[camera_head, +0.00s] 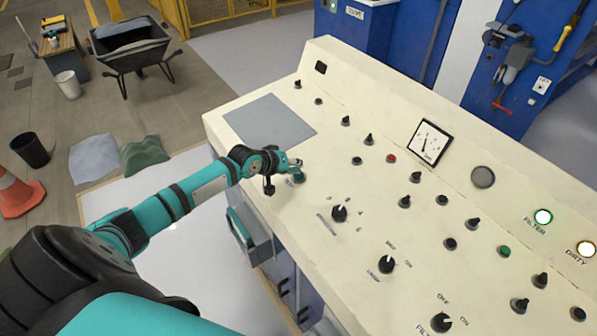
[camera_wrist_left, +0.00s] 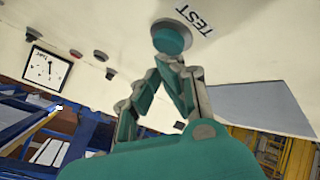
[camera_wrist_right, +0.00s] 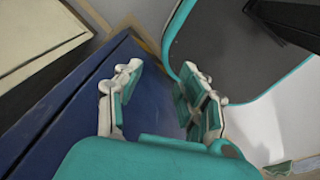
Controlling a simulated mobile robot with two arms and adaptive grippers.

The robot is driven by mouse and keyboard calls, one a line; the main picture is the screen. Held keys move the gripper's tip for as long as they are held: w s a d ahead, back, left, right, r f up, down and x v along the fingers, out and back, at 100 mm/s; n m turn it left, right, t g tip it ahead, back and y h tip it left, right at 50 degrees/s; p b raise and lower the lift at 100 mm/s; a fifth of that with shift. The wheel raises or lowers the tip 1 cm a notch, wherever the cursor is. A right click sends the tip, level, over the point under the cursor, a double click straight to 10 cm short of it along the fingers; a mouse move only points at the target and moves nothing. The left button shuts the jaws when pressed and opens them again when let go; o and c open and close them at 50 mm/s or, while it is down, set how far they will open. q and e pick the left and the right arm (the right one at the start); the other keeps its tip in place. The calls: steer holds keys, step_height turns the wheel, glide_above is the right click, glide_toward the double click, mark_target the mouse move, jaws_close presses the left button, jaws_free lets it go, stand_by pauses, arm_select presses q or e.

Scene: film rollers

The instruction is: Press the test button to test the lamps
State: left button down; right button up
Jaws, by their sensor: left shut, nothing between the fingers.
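The test button is a round teal cap (camera_wrist_left: 172,40) on the cream panel, beside a label reading TEST (camera_wrist_left: 195,19) in the left wrist view. My left gripper (camera_wrist_left: 172,62) is shut and empty, its fingertips at the button's edge; I cannot tell whether they press it. In the head view my left gripper (camera_head: 294,164) is over the panel's left part and the button (camera_head: 298,177) is just beneath it. My right gripper (camera_wrist_right: 160,103) is open and empty in the right wrist view.
The control panel (camera_head: 330,115) carries several black knobs, a red button (camera_head: 391,158), a green button (camera_head: 505,251) and a dial gauge (camera_head: 430,142). A grey plate (camera_head: 269,121) lies left of the button. A wheelbarrow (camera_head: 130,50) stands on the floor behind.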

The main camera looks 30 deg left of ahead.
mark_target(294, 175)
arm_select(q)
steer(key=shift+r, duration=0.25)
steer(key=r+p, duration=0.5)
steer(key=shift+s+a, duration=0.1)
steer(key=shift+s, duration=0.2)
stand_by(0.4)
stand_by(0.4)
